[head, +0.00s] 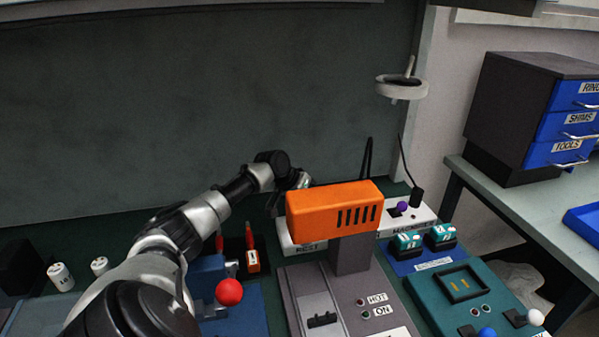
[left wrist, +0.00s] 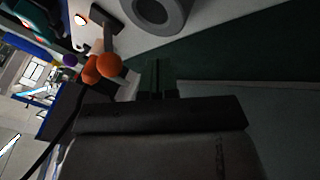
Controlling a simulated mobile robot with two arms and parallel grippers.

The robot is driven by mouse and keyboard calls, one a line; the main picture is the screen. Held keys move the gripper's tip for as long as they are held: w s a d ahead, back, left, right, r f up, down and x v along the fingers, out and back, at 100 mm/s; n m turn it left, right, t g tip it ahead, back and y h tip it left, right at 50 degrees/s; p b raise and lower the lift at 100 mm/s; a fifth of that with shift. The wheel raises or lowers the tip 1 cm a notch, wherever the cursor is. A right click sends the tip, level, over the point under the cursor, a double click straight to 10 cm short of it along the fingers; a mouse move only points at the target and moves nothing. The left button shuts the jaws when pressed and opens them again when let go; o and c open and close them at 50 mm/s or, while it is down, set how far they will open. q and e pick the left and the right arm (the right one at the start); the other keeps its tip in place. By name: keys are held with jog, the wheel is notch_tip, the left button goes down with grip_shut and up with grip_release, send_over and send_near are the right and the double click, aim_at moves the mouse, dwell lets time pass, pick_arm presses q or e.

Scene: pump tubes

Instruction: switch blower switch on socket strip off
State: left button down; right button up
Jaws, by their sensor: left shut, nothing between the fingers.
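The white socket strip (head: 420,215) lies along the back of the bench, largely hidden behind the orange blower (head: 335,208). A switch with a purple knob (head: 402,206) shows at its right part; the knob also shows in the left wrist view (left wrist: 70,60). The left wrist view shows orange switch knobs (left wrist: 108,65) on the pale strip (left wrist: 205,28), close to my fingertips; no label is readable there. My left gripper (left wrist: 157,78) is shut and empty, just beside these knobs. In the head view it is partly hidden behind the blower. My right gripper is out of view.
A grey ring-shaped part (left wrist: 158,10) stands on the strip beyond my fingertips. A teal device (head: 480,295) stands at the front right. A red ball knob (head: 229,292) is near my left arm. A drawer cabinet (head: 520,110) stands at the right.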

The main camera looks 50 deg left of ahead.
pick_arm(q)
jog(key=shift+w+d+r, duration=0.15)
jog(key=shift+w+d, duration=0.2)
jog(key=shift+d, duration=0.25)
jog(key=shift+w+d+r, duration=0.15)
jog(key=shift+w+d, duration=0.15)
jog(key=shift+d, duration=0.25)
jog(key=shift+w+d+r, duration=0.1)
jog(key=shift+w+d, duration=0.05)
jog(key=shift+d, duration=0.35)
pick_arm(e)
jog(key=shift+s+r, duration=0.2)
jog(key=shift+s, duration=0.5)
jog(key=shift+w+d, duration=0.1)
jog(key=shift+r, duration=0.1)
pick_arm(q)
jog(key=shift+r+p, duration=0.1)
jog(key=shift+p, duration=0.2)
jog(key=shift+d+p, duration=0.15)
jog(key=shift+p, duration=0.15)
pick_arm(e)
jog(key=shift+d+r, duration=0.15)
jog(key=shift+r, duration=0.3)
pick_arm(q)
jog(key=shift+d+r+p, duration=0.15)
jog(key=shift+p, duration=0.3)
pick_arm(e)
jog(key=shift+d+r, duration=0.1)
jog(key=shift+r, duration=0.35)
